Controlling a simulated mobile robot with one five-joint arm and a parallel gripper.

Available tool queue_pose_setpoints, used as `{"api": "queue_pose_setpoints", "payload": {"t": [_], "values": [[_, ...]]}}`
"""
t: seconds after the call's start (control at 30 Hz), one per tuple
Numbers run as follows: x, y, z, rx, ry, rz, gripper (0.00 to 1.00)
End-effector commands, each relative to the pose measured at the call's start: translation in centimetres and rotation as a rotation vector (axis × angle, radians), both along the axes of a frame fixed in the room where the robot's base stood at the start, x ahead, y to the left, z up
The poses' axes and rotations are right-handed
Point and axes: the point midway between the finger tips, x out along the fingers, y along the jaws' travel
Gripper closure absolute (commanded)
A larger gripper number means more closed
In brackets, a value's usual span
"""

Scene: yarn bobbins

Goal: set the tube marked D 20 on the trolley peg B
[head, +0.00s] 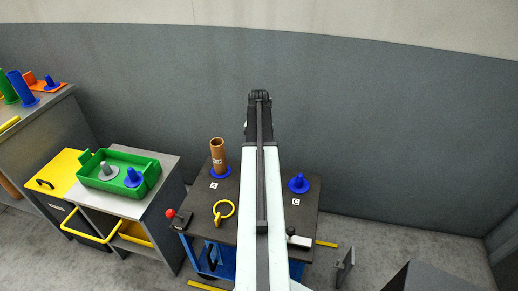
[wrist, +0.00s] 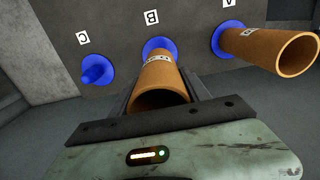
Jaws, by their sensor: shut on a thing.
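A brown cardboard tube (wrist: 162,77) is between the dark fingers of my gripper (wrist: 160,88), which is shut on it. Its label is too small to read surely. The tube's far end meets the blue base of peg B (wrist: 158,44) in the wrist view; I cannot tell whether it is fully seated. In the head view my gripper (head: 259,98) is at the arm's end, and my arm hides peg B and the held tube. The trolley (head: 229,190) has a dark top with letter labels.
Another brown tube (head: 217,156) stands on peg A, and it shows at right in the wrist view (wrist: 270,48). Peg C (head: 298,183) is bare. A yellow ring (head: 223,211) is on the trolley's near part. A green tray (head: 119,171) with two pegs stands left.

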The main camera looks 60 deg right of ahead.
Motion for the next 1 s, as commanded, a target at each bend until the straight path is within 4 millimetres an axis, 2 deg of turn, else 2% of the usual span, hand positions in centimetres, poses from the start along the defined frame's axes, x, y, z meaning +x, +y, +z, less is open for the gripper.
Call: {"api": "queue_pose_setpoints", "payload": {"t": [0.03, 0.6, 1.0], "values": [[0.0, 0.0, -0.9, 0.000, 0.000, 0.000, 0.85], [0.0, 0.0, -5.4, 0.000, 0.000, 0.000, 0.85], [-0.1, -0.1, -5.7, 0.000, 0.000, -0.001, 0.85]]}}
